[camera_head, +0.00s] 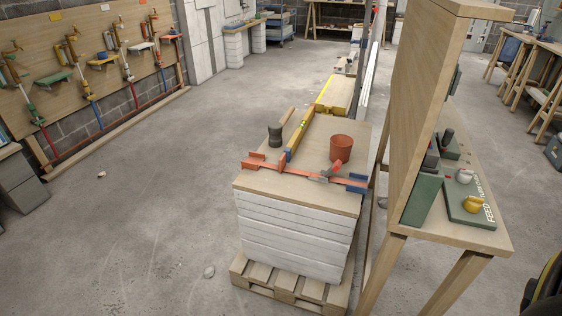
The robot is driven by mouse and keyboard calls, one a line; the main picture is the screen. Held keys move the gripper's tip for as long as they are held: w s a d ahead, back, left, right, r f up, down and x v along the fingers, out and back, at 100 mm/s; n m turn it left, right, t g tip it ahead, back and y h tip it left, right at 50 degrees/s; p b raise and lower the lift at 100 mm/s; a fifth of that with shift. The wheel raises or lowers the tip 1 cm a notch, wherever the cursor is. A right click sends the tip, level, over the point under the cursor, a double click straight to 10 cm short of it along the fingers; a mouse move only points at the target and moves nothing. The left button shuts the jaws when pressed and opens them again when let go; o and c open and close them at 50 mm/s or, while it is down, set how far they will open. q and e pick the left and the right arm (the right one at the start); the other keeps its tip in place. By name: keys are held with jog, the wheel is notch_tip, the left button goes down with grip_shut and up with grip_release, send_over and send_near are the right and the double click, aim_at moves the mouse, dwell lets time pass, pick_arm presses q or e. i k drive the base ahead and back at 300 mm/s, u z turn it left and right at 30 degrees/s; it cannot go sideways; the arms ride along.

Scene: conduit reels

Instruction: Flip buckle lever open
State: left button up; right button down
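An orange bar or strap (285,168) lies across the front of a wooden top (262,195) on a stack of white blocks. A small grey and red piece (328,172) sits on the right part of it and looks like a buckle with a lever. It is too small to tell how the lever stands. A blue end piece (357,183) is at its right end. A yellow level-like bar (301,135) runs back from the orange bar. Neither of my grippers is in view.
A terracotta pot (341,149) and a dark cup-like object (275,134) stand on the top. A tall wooden panel (417,110) rises close on the right, beside a bench with a green FEED plate (470,204). The pallet (290,286) juts out below. The floor at left is mostly clear.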

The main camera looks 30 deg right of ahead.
aim_at(337, 165)
jog(key=i, duration=1)
jog(key=z, duration=0.45)
